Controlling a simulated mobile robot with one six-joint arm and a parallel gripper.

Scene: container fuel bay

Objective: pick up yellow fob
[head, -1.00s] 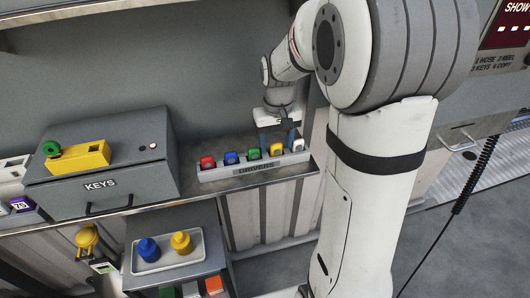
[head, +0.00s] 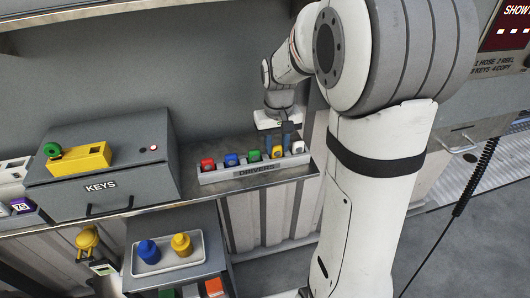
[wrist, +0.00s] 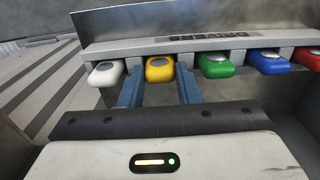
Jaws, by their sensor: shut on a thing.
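The yellow fob (wrist: 160,69) sits in its slot in the grey rack marked DRIVERS (wrist: 130,47), between the white fob (wrist: 104,73) and the green fob (wrist: 215,65). My gripper (wrist: 158,80) has one blue finger on each side of the yellow fob and is shut on it. In the head view the yellow fob (head: 277,153) is partly hidden by my gripper (head: 279,143), which reaches down to the rack from above. The fob is still in line with the other fobs.
Red (head: 208,163), blue (head: 232,159) and green (head: 254,156) fobs stand in the same rack. A grey KEYS box (head: 100,165) is left of the rack. Below, a tray (head: 148,268) holds a blue and a yellow bottle.

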